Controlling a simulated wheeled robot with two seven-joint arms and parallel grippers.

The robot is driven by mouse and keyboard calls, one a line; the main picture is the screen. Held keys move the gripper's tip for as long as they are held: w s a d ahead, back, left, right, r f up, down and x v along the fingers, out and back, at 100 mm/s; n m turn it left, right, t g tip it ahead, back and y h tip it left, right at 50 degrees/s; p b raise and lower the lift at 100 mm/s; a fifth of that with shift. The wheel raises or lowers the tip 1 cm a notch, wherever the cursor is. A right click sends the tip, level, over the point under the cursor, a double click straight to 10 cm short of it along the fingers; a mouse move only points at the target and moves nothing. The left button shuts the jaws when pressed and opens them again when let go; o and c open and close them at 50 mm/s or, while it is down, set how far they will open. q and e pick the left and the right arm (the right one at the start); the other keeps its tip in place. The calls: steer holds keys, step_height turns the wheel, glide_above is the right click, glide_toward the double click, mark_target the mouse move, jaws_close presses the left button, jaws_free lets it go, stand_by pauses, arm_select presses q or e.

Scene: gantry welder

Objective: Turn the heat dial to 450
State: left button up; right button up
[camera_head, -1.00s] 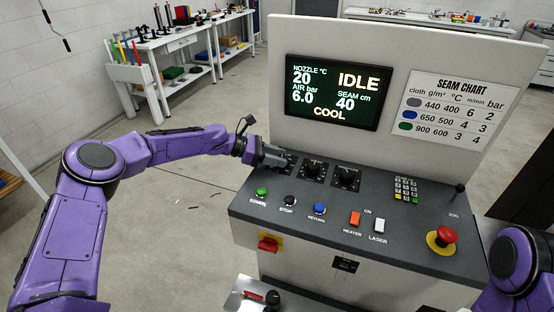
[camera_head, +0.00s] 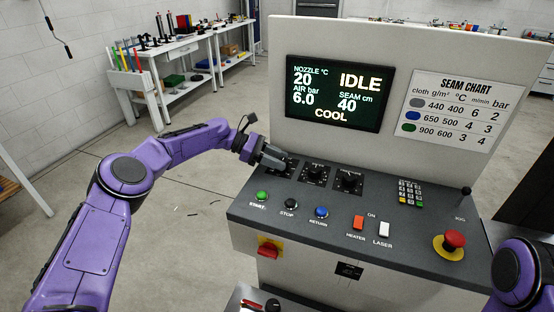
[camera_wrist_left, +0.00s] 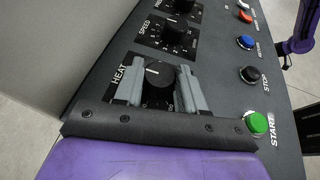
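The heat dial (camera_wrist_left: 159,76) is a black round knob with a white pointer line, labelled HEAT, at the left end of the dial row. In the left wrist view my left gripper (camera_wrist_left: 160,84) has one grey finger on each side of the knob, open, with a narrow gap showing. In the head view my left gripper (camera_head: 275,158) reaches the dial from the left and hides most of it. The display (camera_head: 339,93) reads nozzle 20 °C, IDLE and COOL. My right gripper is out of view; part of my right arm shows at lower right.
The speed dial (camera_wrist_left: 173,38) sits beside the heat dial, with the pressure dial (camera_head: 349,180) beyond. The green start button (camera_wrist_left: 257,123), black stop button (camera_wrist_left: 250,74) and blue return button (camera_wrist_left: 246,42) lie close by. A red emergency knob (camera_head: 454,239) stands at right.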

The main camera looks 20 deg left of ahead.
arm_select(q)
steer(key=o, duration=0.4)
steer(key=shift+d, duration=0.1)
steer(key=b+v, duration=0.2)
steer(key=v, duration=0.8)
steer(key=shift+a, duration=0.25)
